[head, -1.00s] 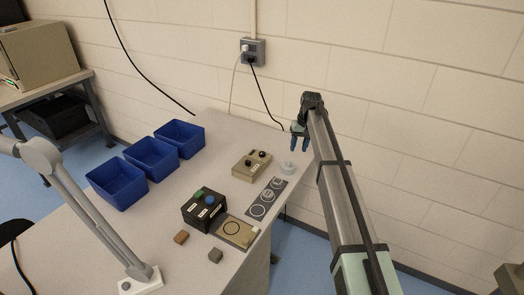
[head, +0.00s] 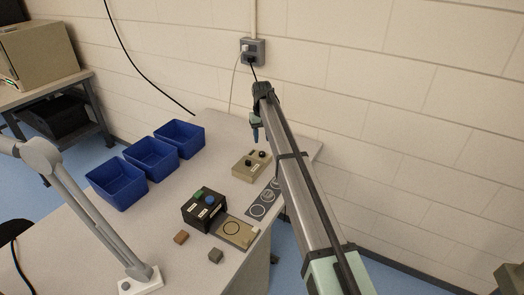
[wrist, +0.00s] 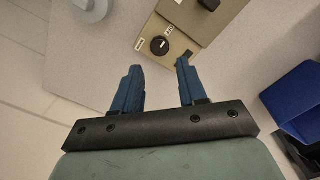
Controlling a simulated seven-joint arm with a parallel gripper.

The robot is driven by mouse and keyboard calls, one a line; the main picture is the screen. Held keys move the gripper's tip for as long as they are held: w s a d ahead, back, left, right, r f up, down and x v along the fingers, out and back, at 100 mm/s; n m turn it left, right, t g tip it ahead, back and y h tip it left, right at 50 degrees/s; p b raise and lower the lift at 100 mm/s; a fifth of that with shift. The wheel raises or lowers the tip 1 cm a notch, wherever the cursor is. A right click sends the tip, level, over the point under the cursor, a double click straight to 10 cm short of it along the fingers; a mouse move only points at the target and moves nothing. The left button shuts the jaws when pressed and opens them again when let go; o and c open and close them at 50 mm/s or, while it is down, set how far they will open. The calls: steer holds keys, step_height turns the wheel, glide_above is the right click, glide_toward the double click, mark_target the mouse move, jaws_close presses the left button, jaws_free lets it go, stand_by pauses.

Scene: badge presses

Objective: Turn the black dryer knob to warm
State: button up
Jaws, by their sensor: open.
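A beige control box (head: 246,172) with two black knobs stands on the table. One knob (head: 262,154) is at its right end and the other (head: 250,162) is nearer its middle. I cannot read which is the dryer knob. In the wrist view one round knob (wrist: 160,45) with a pale pointer mark sits by a small white label, just beyond my fingertips. The second knob (wrist: 209,4) is cut by the top edge. My gripper (wrist: 160,65) has blue fingers apart with nothing between them. In the head view my gripper (head: 256,139) hangs above the box's far side.
A black box (head: 203,213) with green and blue buttons stands in front of the beige box. A grey strip with circles (head: 262,203) lies to the right, partly behind my arm. Three blue bins (head: 150,160) stand at left. A wall outlet (head: 252,52) has cables hanging from it.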

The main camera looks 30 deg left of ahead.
mark_target(262, 153)
step_height(262, 153, down, 7)
steer(key=shift+f, duration=0.2)
stand_by(0.4)
steer(key=c, duration=0.8)
